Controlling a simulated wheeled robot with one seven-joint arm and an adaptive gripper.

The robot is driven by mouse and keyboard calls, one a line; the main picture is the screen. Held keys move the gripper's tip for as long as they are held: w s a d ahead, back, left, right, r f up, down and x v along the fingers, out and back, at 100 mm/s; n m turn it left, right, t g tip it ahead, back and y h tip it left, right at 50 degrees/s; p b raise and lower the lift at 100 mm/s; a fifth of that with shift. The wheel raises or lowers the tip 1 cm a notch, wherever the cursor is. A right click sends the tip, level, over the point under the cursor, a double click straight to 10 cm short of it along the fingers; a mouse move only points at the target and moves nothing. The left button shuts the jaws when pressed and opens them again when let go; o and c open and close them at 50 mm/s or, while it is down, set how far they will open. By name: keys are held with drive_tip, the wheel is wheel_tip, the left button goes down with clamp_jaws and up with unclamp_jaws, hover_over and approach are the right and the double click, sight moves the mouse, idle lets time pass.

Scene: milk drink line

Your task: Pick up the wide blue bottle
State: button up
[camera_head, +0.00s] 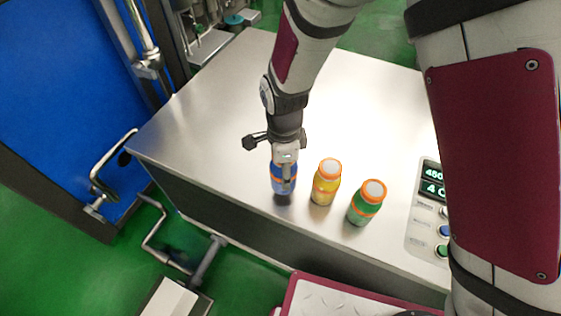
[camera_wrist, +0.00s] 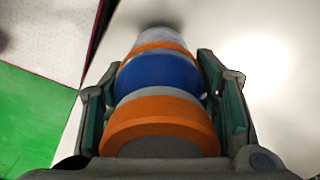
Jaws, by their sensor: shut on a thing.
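The wide blue bottle (camera_head: 283,186) stands near the front edge of the steel table, with orange bands and an orange cap with a grey top. In the head view my gripper (camera_head: 285,170) comes down over it from above and hides its top. In the wrist view the blue bottle (camera_wrist: 160,75) lies between the two fingers of my gripper (camera_wrist: 165,95), one on each side. The gripper is shut on it. I cannot tell whether its base touches the table.
A yellow bottle (camera_head: 326,183) and a green bottle (camera_head: 367,203) stand to the right on the steel table (camera_head: 215,125). A control panel (camera_head: 427,225) with a display is farther right. The table's left part is clear.

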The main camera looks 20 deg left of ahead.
drive_tip(key=s+d+p, duration=0.2)
drive_tip(key=s+p, duration=0.1)
drive_tip(key=s, duration=0.3)
drive_tip(key=s+d+r+p, duration=0.1)
drive_tip(key=s+d+p, duration=0.2)
drive_tip(key=s, duration=0.3)
drive_tip(key=shift+s+d+r, duration=0.2)
drive_tip(key=shift+s+d, duration=0.05)
drive_tip(key=shift+d, duration=0.1)
